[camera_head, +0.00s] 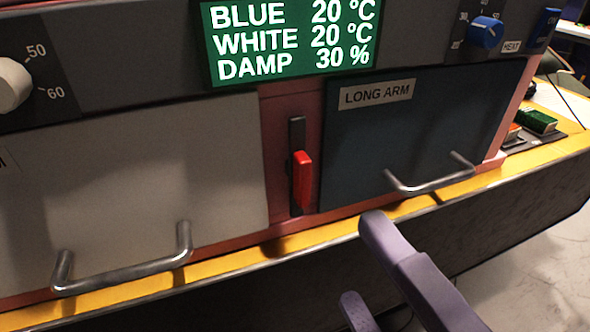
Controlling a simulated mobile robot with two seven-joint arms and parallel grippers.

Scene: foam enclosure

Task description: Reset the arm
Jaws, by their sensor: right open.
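My right gripper (362,262) comes in from the bottom right with two purple fingers. The fingers are spread apart, with nothing seen between them. They are in front of the yellow front edge, below the panel. My left gripper is not in view. Above the right gripper is a dark blue door (425,125) labelled LONG ARM, with a metal bar handle (430,184) near its bottom edge. The door looks closed.
A pale grey door (130,180) with a metal handle (125,274) is on the left. A red lever (302,180) sits in a slot between the doors. Above are a green display (290,40), a white knob (12,85) and a blue knob (486,32). A green button (537,121) is at right.

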